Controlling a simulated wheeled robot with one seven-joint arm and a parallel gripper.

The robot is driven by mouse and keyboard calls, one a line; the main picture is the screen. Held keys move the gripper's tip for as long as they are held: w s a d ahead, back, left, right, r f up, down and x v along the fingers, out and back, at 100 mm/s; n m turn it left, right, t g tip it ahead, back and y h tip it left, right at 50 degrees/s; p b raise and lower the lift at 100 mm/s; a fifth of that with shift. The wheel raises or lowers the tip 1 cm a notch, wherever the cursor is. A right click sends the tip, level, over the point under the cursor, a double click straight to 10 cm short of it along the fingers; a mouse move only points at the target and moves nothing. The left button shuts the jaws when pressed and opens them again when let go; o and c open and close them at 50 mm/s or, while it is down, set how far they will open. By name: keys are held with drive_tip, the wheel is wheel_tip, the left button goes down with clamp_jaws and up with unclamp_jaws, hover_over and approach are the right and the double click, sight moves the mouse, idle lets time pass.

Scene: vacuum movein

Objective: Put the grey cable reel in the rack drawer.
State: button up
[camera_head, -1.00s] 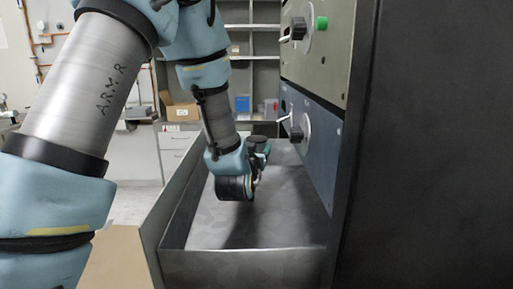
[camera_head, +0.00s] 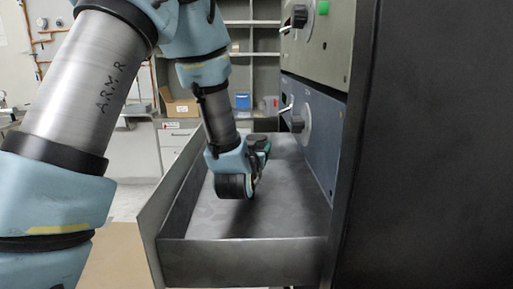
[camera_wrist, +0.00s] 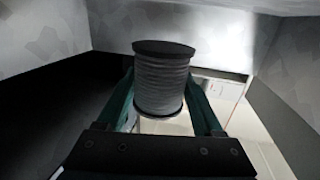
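The grey cable reel (camera_wrist: 162,82), with dark flanges, sits between the two green fingers of my gripper (camera_wrist: 163,100) in the wrist view. The fingers are against its sides. In the head view my gripper (camera_head: 258,150) is over the open rack drawer (camera_head: 245,262), toward its far end. I cannot make out the reel clearly there, behind my wrist. The drawer is a grey metal box, pulled out from the rack, with its floor bare where I can see it.
The rack's panels with knobs (camera_head: 297,123) and handles stand close on the right of my gripper. The drawer's left wall (camera_head: 165,205) is on the other side. Shelves with a blue box (camera_head: 242,102) and a cardboard box (camera_head: 180,106) are at the back.

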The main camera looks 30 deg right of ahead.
drive_tip(key=o, duration=0.4)
drive_tip(key=shift+o, duration=0.2)
drive_tip(key=shift+r+p, duration=0.45)
drive_tip(key=shift+p, duration=0.05)
drive_tip(key=b+v, duration=0.6)
drive_tip(key=v, duration=0.1)
drive_tip(key=shift+s+r+b, duration=0.2)
drive_tip(key=shift+b, duration=0.2)
drive_tip(key=shift+a, duration=0.15)
